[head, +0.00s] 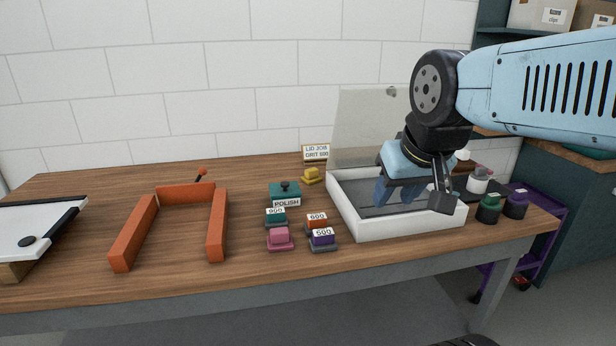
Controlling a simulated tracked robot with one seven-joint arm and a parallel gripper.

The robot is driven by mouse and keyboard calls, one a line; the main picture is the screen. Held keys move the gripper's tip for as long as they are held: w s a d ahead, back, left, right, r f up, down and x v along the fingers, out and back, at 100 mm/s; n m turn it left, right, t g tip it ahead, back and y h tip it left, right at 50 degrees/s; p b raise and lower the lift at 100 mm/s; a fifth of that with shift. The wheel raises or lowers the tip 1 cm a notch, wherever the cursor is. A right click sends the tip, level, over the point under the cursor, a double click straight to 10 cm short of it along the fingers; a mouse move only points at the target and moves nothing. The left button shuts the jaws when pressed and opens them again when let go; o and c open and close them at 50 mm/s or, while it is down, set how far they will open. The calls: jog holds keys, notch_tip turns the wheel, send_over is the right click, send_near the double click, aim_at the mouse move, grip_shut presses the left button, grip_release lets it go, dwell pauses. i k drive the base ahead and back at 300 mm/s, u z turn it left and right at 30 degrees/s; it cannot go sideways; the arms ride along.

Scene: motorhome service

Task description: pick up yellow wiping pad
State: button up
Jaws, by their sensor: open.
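The tray's floor is partly hidden behind my gripper.
Labelled sanding blocks, a pink block (280,238) and a teal "POLISH" block (285,191) stand left of the tray. An orange frame (217,225) lies further left. A translucent lid (362,130) stands up behind the tray.

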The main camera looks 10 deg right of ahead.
aim_at(311, 177)
jog(key=i, duration=0.95)
jog(key=u, duration=0.05)
